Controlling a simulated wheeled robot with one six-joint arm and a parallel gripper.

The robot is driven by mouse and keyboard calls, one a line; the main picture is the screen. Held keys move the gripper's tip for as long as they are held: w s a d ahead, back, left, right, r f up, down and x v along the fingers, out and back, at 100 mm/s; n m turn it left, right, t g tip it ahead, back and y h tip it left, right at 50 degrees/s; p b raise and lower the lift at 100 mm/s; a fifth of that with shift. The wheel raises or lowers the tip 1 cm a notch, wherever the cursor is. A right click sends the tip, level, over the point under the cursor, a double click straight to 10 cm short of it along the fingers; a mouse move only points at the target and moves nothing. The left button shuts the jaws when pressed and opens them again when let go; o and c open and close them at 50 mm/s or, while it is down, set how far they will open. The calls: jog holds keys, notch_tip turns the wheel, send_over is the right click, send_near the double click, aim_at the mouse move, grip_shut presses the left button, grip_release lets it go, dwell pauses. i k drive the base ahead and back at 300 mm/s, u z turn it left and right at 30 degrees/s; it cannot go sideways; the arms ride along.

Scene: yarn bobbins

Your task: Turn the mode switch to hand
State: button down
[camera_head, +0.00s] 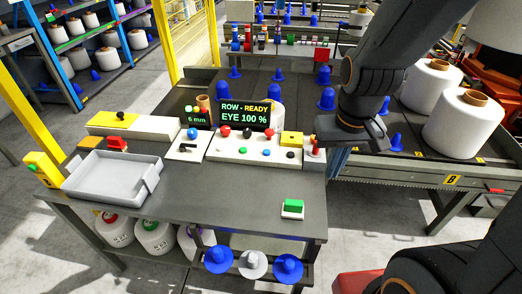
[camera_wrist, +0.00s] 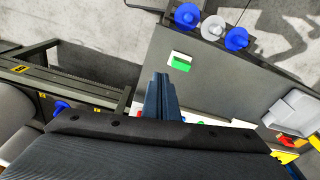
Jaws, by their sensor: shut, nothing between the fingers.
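A small white panel (camera_head: 186,151) on the grey bench carries a black lever (camera_head: 187,147), which looks like a selector switch, and a blue knob (camera_head: 192,132). No label for its positions is readable. My gripper (camera_head: 338,160) hangs at the right end of the bench, well to the right of the panel and beside the longer white button box. In the wrist view its dark blue fingers (camera_wrist: 160,96) are together and empty. The lever cannot be made out in the wrist view.
The button box (camera_head: 250,152) has several coloured buttons below a display (camera_head: 243,114) reading "ROW - READY, EYE 100 %". A grey tray (camera_head: 105,187) lies at left. A green block (camera_head: 293,206) sits at front right; the bench middle is clear. White bobbins (camera_head: 463,127) stand at right.

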aim_at(247, 133)
jog(key=k, duration=1)
jog(key=z, duration=1.25)
jog(key=i, duration=0.75)
jog(key=u, duration=1.7)
jog(key=i, duration=0.5)
jog(key=z, duration=0.05)
